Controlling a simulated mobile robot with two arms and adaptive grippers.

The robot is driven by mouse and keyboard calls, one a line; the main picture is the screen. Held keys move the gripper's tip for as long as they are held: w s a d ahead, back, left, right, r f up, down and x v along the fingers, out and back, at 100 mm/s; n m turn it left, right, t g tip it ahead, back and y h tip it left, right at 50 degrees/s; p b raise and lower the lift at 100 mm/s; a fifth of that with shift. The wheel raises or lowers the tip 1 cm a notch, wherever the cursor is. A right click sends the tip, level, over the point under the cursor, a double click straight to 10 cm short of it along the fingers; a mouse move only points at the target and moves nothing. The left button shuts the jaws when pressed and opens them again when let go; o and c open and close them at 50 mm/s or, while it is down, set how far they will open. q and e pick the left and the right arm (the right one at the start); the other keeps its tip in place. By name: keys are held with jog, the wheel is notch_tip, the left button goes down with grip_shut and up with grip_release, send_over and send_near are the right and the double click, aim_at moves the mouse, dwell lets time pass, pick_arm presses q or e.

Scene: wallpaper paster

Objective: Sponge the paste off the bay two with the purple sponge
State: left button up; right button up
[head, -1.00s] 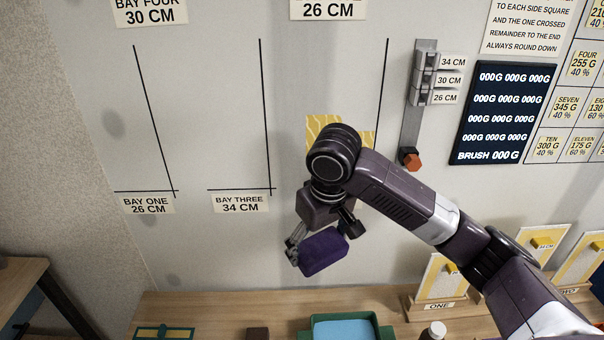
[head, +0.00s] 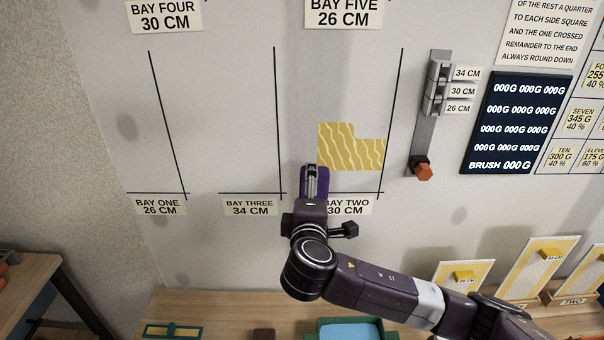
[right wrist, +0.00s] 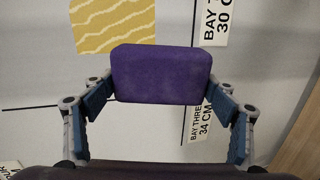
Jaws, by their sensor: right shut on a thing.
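The purple sponge (head: 314,183) is held in my right gripper (head: 311,186), just below and left of the paste patch in the head view. In the right wrist view the sponge (right wrist: 160,75) sits between the two fingers of the gripper (right wrist: 160,88). The yellow wavy paste (head: 345,150) is on the wall in bay two, above the bay two label (head: 355,208). It also shows in the right wrist view (right wrist: 113,24), beyond the sponge. Whether the sponge touches the wall cannot be told. My left gripper is not in view.
A bench (head: 230,300) below the wall holds a green tray with blue content (head: 350,330) and yellow sample boards (head: 530,268) at right. A metal rail with an orange knob (head: 422,170) is right of bay two. Bays one and three are bare.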

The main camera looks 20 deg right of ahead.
aim_at(302, 173)
jog(key=r+t, duration=0.1)
jog(key=a+r, duration=0.1)
jog(key=r, duration=0.1)
jog(key=a+r+n+t, duration=0.1)
jog(key=r, duration=0.1)
jog(key=shift+s+a+r+t, duration=0.1)
jog(key=shift+s+a+t, duration=0.05)
jog(key=shift+s+t, duration=0.2)
pick_arm(q)
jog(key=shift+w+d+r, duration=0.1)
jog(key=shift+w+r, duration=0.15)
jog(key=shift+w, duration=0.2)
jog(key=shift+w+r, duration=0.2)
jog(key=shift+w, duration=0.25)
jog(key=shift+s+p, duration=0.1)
jog(key=shift+p, duration=0.2)
pick_arm(e)
jog(key=shift+w+d, duration=0.3)
jog(key=shift+w, duration=0.2)
jog(key=shift+x, duration=2.65)
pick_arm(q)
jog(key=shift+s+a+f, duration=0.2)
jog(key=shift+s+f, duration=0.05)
pick_arm(e)
jog(key=shift+x, duration=1.3)
jog(key=shift+h, duration=0.3)
